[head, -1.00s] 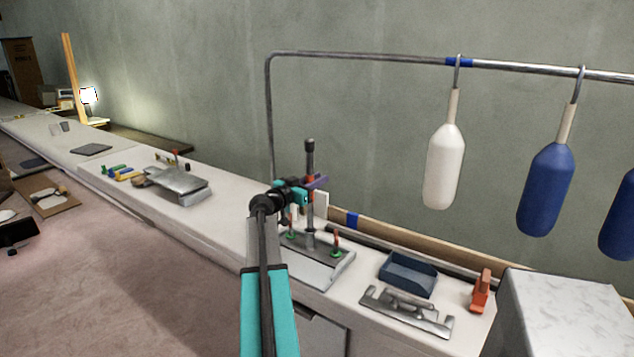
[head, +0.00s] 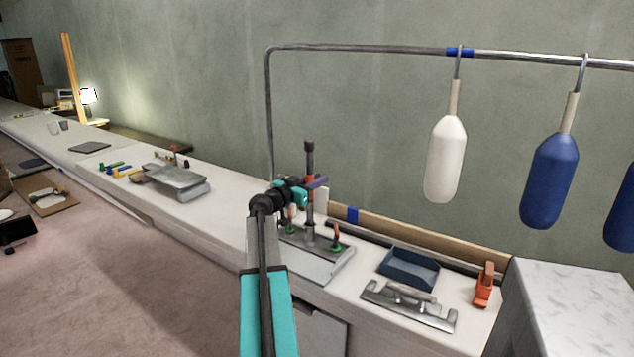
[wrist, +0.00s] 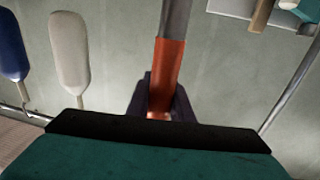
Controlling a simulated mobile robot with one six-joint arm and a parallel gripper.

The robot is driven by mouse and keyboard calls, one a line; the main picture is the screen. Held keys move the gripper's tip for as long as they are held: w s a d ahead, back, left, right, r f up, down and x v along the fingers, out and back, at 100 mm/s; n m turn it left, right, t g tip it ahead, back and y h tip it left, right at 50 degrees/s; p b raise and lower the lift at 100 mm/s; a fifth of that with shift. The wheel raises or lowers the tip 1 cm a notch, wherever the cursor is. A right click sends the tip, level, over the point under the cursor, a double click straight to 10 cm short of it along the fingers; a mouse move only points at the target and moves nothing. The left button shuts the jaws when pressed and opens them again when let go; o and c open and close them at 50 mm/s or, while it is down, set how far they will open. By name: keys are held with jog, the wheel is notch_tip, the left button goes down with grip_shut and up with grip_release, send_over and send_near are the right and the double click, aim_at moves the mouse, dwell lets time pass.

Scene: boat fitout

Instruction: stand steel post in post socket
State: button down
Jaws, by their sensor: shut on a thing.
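The steel post (head: 309,160) is a dark grey upright rod with a red-orange band. My gripper (head: 316,184), with purple fingers, is shut on this band; in the wrist view the post (wrist: 176,18) rises from between the fingers (wrist: 160,105). The post's lower end is at the post socket (head: 310,236), a short grey collar on a flat grey plate (head: 324,262). The post looks upright and in line with the socket. I cannot tell how deep its foot sits, or whether it touches the bottom.
Green-based pieces with red tops (head: 336,238) stand on the plate close to the post. A blue tray (head: 409,268), a notched metal bracket (head: 408,305) and an orange clamp (head: 484,286) lie to the right. White (head: 445,160) and blue (head: 549,182) fenders hang from a rail behind.

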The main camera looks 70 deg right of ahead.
jog(key=shift+f+b, duration=0.25)
jog(key=shift+b, duration=0.05)
jog(key=c, duration=1.5)
grip_release()
jog(key=shift+a, duration=0.1)
jog(key=b+v, duration=0.1)
jog(key=v, duration=1.2)
jog(key=shift+w+a+b, duration=0.15)
jog(key=shift+a+b, duration=0.15)
